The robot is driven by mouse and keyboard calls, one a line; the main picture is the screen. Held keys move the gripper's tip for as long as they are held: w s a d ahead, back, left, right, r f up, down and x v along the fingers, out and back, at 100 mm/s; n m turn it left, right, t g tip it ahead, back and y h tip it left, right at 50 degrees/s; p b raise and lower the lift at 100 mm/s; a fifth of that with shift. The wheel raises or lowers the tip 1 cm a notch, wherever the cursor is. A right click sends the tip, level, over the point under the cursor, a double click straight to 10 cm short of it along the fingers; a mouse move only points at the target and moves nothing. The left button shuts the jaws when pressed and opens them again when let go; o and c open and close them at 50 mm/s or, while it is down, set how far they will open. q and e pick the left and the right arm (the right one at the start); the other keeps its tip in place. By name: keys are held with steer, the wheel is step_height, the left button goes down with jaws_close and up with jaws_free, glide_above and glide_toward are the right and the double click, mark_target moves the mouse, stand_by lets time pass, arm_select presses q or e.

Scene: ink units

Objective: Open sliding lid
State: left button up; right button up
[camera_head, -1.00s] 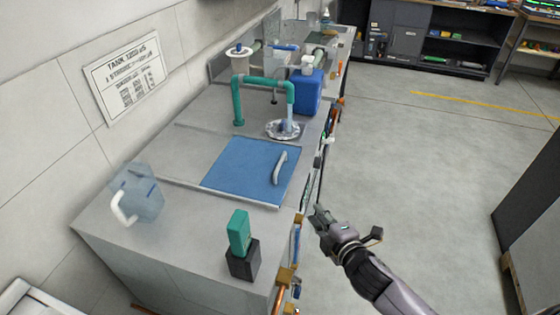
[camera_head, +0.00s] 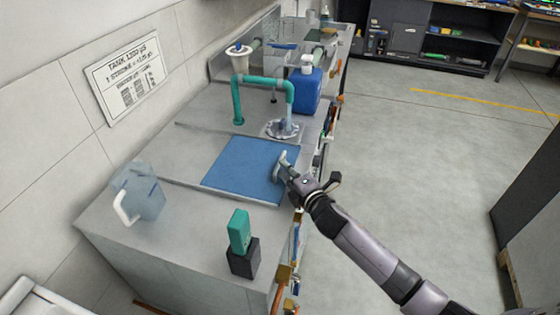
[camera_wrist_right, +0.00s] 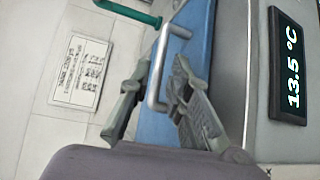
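The blue sliding lid (camera_head: 238,163) lies flat in the grey counter top and is shut over its opening; its panel also shows in the right wrist view (camera_wrist_right: 198,40). Its grey bar handle (camera_wrist_right: 157,78) stands up near the lid's right edge. My right gripper (camera_head: 284,168) is at the handle, partly covering it in the head view. In the right wrist view the gripper's fingers (camera_wrist_right: 162,72) are spread, with the handle between them. A gap shows on the right finger's side. My left gripper is not in view.
A green pipe (camera_head: 262,81) and blue jug (camera_head: 306,88) stand behind the lid. A clear pitcher (camera_head: 146,196) stands front left, and a green block (camera_head: 239,232) on a black block (camera_head: 244,258) stands in front. Open floor lies to the right.

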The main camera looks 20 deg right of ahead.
steer(key=shift+x, duration=2.15)
steer(key=shift+a, duration=0.1)
jaws_close()
